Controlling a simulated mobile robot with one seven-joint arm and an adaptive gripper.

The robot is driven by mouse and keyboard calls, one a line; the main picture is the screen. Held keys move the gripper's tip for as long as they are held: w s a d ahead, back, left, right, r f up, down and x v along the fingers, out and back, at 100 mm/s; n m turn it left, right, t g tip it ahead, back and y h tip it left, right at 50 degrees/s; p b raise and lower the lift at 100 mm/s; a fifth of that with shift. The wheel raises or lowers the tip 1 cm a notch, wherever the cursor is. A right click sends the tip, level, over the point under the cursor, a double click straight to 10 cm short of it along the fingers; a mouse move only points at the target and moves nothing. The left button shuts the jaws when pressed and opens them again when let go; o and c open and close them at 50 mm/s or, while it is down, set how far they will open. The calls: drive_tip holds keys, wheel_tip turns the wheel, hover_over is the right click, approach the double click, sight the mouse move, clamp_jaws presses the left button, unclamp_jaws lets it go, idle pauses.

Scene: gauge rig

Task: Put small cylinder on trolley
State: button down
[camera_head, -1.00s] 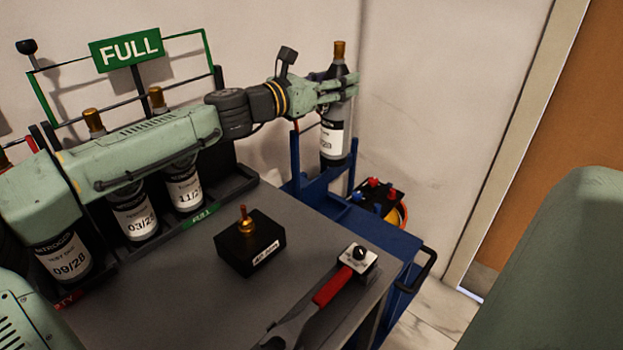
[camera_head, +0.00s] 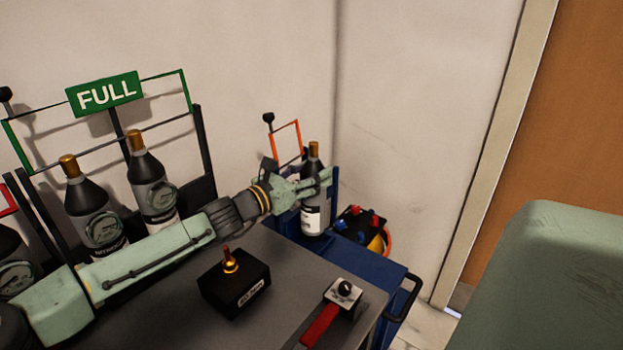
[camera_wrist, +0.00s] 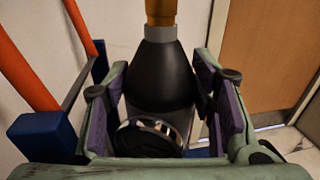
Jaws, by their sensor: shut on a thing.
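The small cylinder (camera_head: 313,212) is a dark bottle with a grey band, a white label and a brass-coloured top. It stands upright at the blue trolley (camera_head: 374,264), against the trolley's upright back frame. I cannot tell whether its base touches the trolley deck. My gripper (camera_head: 318,182) is shut on the cylinder's upper body, reaching in from the left. In the wrist view the cylinder (camera_wrist: 165,75) stands between my two purple-padded fingers, its brass top above them. Its lower part is hidden there.
A rack under a green FULL sign (camera_head: 107,93) holds larger cylinders (camera_head: 152,180) at left. A black box with a brass fitting (camera_head: 234,280) and a red-handled wrench (camera_head: 319,327) lie on the grey table.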

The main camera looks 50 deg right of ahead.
drive_tip(key=shift+f, duration=1.8)
drive_tip(key=c, duration=0.7)
unclamp_jaws()
drive_tip(key=a+b, duration=0.1)
drive_tip(key=a, duration=0.6)
drive_tip(key=shift+w+a, duration=0.3)
